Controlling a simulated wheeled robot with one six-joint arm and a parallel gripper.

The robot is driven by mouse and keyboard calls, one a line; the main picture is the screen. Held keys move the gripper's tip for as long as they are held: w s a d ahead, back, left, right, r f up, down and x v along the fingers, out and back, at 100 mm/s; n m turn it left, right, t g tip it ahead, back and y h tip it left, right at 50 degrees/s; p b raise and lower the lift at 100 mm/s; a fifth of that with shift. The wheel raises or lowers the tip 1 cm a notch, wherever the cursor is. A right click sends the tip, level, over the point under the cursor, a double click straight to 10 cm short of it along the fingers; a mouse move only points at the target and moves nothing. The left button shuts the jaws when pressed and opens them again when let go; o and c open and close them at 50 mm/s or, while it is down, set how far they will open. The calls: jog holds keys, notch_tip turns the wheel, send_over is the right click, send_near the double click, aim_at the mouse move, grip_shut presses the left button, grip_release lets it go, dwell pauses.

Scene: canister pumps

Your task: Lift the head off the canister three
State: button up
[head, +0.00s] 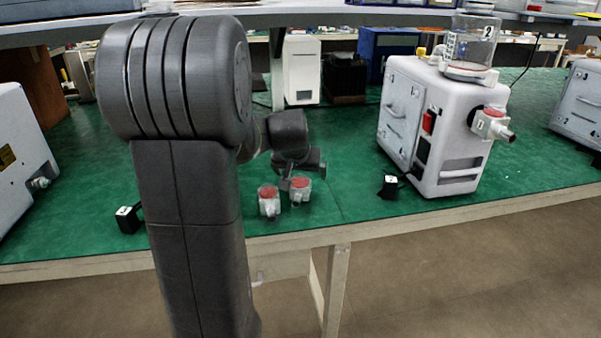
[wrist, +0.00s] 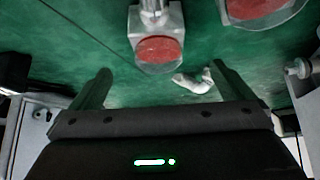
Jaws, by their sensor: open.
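My gripper (head: 299,168) is open and empty, low over the green bench. In the wrist view its two fingers (wrist: 162,78) stand wide apart. Two small clear-and-grey heads with red discs are close by: a left one (head: 269,203) and one nearer the gripper (head: 300,190). The wrist view shows one red-disc head (wrist: 158,50) ahead between the fingers and another (wrist: 258,10) at the top right, partly cut off. A clear canister marked 2 (head: 470,45) stands on a white pump (head: 440,130). I cannot make out a canister marked three.
A red-faced fitting with a nozzle (head: 491,124) sits on the pump's right side. Small black boxes with white labels stand near the front edge, left (head: 127,219) and right (head: 389,187). More white pumps flank the bench (head: 20,150). A shelf (head: 330,17) runs above.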

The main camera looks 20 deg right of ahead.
jog(key=shift+r+p, duration=2.3)
jog(key=shift+r, duration=0.9)
jog(key=shift+s, duration=0.1)
